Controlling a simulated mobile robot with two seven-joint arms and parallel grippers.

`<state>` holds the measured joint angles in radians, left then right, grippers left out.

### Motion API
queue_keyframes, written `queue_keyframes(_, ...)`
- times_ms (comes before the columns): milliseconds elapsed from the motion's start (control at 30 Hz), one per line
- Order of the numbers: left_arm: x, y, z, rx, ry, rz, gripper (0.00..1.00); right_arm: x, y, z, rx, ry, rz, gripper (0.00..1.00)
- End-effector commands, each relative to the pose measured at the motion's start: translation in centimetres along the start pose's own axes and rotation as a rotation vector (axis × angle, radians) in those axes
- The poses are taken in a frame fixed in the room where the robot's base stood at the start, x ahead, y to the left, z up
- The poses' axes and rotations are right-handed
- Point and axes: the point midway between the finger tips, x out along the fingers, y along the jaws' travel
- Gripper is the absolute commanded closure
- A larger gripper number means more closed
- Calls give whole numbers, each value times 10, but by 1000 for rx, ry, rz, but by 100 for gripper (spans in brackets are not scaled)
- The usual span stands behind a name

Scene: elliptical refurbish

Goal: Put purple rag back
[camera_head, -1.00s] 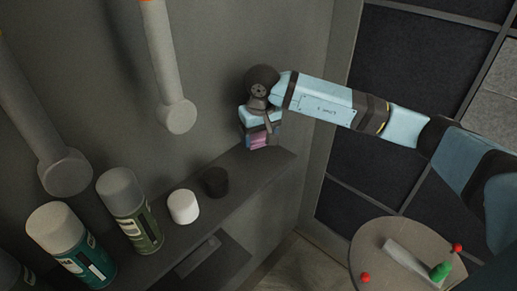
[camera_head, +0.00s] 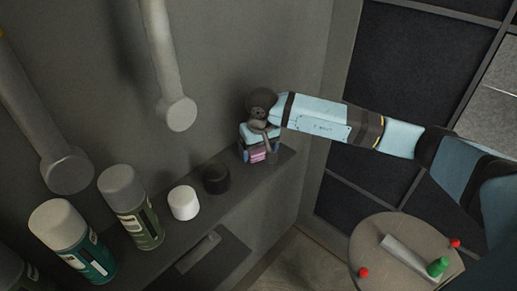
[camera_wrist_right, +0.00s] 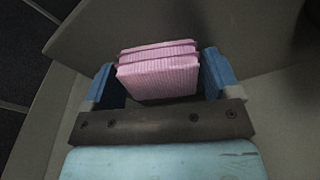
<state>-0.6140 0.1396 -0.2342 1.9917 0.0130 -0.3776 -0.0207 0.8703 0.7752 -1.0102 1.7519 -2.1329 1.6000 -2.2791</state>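The purple rag (camera_head: 258,154) is a folded pinkish-purple block at the far end of the dark wall shelf. My right gripper (camera_head: 259,149) reaches in from the right, fingers pointing down around it. In the right wrist view the rag (camera_wrist_right: 158,72) sits between the two blue fingers of my right gripper (camera_wrist_right: 160,78), filling nearly all the space between them. The gripper appears shut on it. The rag is at or just above the shelf; contact is hard to tell. My left gripper is not in view.
The shelf (camera_head: 140,262) also holds a black cap (camera_head: 216,179), a white cap (camera_head: 184,203) and spray cans (camera_head: 134,206). Grey pipes (camera_head: 177,112) hang down along the wall. A round stool (camera_head: 372,238) stands at lower right with small red and green items.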

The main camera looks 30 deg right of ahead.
Motion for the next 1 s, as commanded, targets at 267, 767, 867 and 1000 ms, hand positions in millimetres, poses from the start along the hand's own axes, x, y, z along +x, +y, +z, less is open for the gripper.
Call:
queue_keyframes(267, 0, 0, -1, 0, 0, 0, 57, -1, 0, 0, 0, 0, 0, 5)
queue_keyframes(767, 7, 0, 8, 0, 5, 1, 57, -73, 0, -1, 0, 5, 0, 5)
queue_keyframes(867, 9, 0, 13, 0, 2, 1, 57, -92, 0, -1, 0, 4, 0, 5)
queue_keyframes(1000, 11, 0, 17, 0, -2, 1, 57, -112, 0, -1, 0, 3, 0, 5)
